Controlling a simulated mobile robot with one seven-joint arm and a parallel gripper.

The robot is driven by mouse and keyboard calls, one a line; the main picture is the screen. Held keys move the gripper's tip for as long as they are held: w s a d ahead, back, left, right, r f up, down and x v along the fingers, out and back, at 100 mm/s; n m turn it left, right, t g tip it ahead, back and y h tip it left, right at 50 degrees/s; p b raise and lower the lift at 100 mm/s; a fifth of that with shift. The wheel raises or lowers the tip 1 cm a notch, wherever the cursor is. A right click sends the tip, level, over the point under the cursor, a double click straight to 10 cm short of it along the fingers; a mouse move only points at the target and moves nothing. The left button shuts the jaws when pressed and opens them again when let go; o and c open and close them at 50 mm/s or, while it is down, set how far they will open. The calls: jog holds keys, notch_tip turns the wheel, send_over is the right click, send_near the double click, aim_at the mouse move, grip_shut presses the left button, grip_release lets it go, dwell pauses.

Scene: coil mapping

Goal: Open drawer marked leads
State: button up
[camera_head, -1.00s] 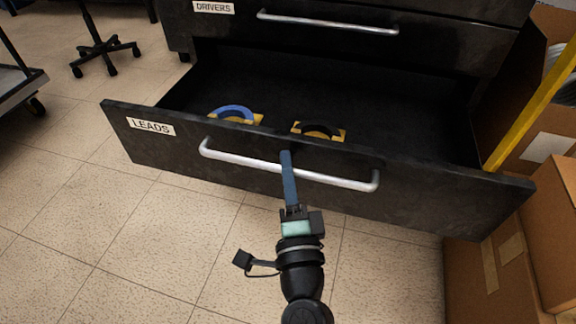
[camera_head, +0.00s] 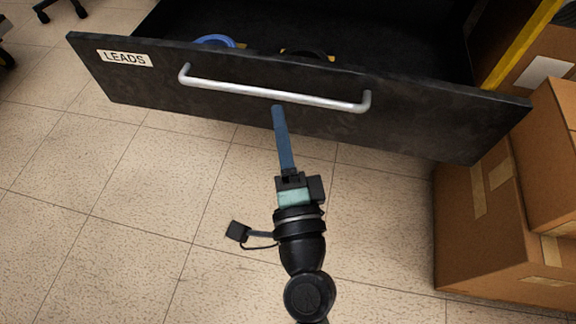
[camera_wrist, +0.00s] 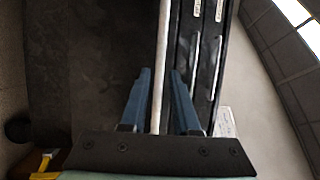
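The drawer marked LEADS (camera_head: 300,95) is pulled well out from its cabinet, and its label (camera_head: 124,58) shows at the left of its front. Its silver bar handle (camera_head: 275,93) also shows in the wrist view (camera_wrist: 161,60). My gripper (camera_head: 277,108) has its blue fingertips just below the middle of the handle in the head view. In the wrist view the two blue fingers (camera_wrist: 160,75) stand apart, with the bar in line with the gap between them and room on both sides. The gripper is open and holds nothing.
Inside the drawer, a blue coil (camera_head: 213,41) and a dark item on yellow (camera_head: 305,53) show partly over the front. Cardboard boxes (camera_head: 488,235) stand at the right, close to the drawer's right end. The tiled floor (camera_head: 130,200) is clear at the left and in front.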

jog(key=b+v, duration=0.3)
jog(key=v, duration=0.3)
jog(key=shift+s, duration=0.4)
jog(key=shift+f, duration=0.1)
